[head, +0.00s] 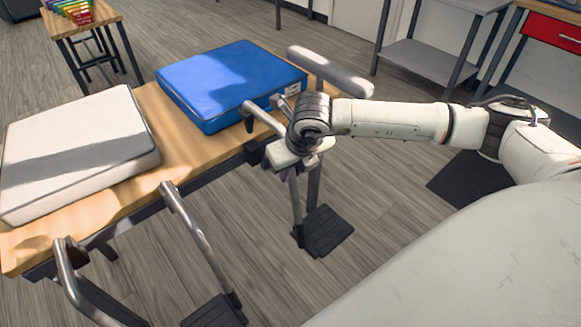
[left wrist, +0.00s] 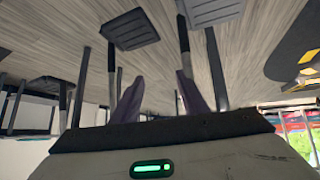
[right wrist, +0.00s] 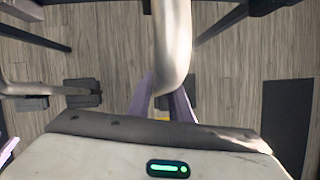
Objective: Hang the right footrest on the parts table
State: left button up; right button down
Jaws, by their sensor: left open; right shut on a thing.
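My right gripper (head: 297,158) is shut on the right footrest, around its grey metal tube (head: 263,117), at the table's front edge near the blue cushion. The tube's upper end reaches over the edge; I cannot tell whether it rests there. Its black footplate (head: 328,231) hangs low over the floor. In the right wrist view the tube (right wrist: 172,45) passes between the fingers (right wrist: 163,92). The wooden parts table (head: 180,130) runs along the left. My left gripper (left wrist: 160,98) is open and empty in the left wrist view; it does not show in the head view.
A blue cushion (head: 230,82) and a white and grey cushion (head: 75,150) lie on the table. Two more footrest tubes stand at its front edge, one in the middle (head: 195,232) and one at left (head: 75,285). A grey padded bar (head: 330,72) is behind my right gripper.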

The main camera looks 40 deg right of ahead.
aim_at(291, 181)
jog(key=shift+f, duration=0.7)
jog(key=shift+b, duration=0.3)
jog(key=shift+f+b, duration=0.8)
jog(key=shift+f, duration=0.25)
jog(key=shift+f+b, duration=0.2)
jog(key=shift+b, duration=0.25)
